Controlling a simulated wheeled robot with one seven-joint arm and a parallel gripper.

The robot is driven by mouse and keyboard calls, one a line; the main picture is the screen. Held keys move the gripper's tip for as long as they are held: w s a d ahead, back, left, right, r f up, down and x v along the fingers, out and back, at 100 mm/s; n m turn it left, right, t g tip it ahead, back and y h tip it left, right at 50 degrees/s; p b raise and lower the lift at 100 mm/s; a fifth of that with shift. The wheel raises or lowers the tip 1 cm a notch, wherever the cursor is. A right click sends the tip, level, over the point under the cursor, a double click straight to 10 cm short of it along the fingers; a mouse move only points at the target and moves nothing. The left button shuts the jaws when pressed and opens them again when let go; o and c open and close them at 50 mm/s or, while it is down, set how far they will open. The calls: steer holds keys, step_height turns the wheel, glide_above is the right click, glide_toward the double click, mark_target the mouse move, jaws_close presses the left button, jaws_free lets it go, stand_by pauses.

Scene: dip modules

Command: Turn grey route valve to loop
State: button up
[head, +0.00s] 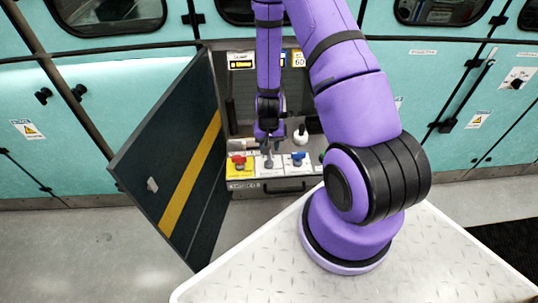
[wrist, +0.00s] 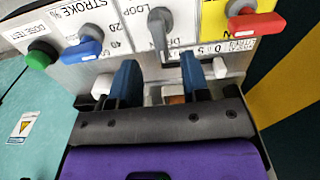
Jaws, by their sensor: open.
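The grey route valve (wrist: 158,30) shows in the wrist view at top middle, on a white panel. Its lever points down the picture, toward my gripper, with the word LOOP printed to its left. In the head view the grey valve (head: 268,161) sits between the red and blue valves, just below my gripper. My gripper (wrist: 160,60) is open, with its two blue fingers spread and nothing held. The lever's lower end appears between the fingertips, without clear contact. In the head view my gripper (head: 269,134) points down inside the open cabinet.
The red valve (wrist: 257,22) is right of the grey one in the wrist view; the blue valve (wrist: 83,48) and green button (wrist: 40,55) are left. In the head view the open cabinet door (head: 175,165) stands left of my gripper. A white knob (head: 300,134) is close right.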

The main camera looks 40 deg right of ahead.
mark_target(269, 160)
steer(key=shift+f, duration=2.75)
jaws_close()
